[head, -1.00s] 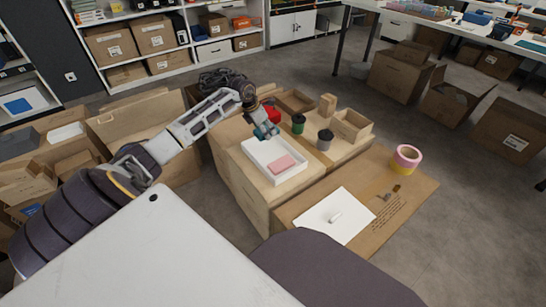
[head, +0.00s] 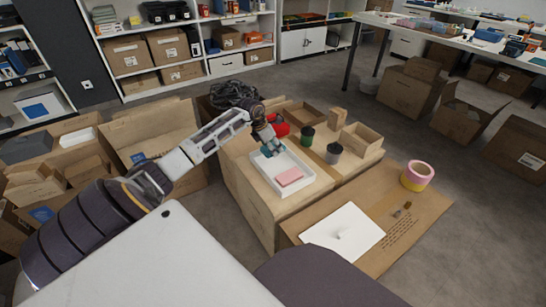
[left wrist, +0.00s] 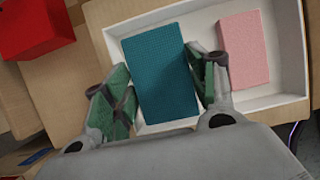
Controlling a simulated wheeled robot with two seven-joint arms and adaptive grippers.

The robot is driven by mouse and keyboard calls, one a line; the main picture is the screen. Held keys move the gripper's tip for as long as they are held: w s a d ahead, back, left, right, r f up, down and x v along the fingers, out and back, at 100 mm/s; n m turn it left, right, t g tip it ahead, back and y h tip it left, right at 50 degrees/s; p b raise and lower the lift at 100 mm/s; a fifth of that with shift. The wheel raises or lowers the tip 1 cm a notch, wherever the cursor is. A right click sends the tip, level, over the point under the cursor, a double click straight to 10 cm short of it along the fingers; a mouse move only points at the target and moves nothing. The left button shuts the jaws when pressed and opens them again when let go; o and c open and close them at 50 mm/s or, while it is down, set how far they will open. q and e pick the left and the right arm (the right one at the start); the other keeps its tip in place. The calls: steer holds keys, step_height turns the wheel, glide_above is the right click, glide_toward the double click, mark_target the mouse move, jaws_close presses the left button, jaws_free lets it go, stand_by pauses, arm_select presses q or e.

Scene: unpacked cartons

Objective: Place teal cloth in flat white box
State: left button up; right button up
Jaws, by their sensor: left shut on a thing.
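The teal cloth (left wrist: 158,72) is a flat, textured rectangle in the left wrist view, between the two green-padded fingers of my left gripper (left wrist: 160,92). In the head view my left gripper (head: 268,150) is over the far left part of the flat white box (head: 271,184), and mostly hides the cloth. In the wrist view the cloth overlaps the inside of the white box (left wrist: 299,50), left of a pink cloth (left wrist: 244,48). I cannot tell whether the teal cloth touches the box floor. The right gripper is not in view.
A red container (head: 280,128), a green cup with dark lid (head: 307,135) and a grey cup (head: 333,153) stand behind the box. An open wooden tray (head: 362,141) is to the right.

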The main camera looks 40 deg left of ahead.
mark_target(272, 162)
arm_select(q)
steer(key=shift+f, duration=1.1)
steer(key=shift+f+b, duration=1.05)
steer(key=shift+f, duration=0.8)
steer(key=shift+f, duration=0.1)
steer(key=o, duration=1)
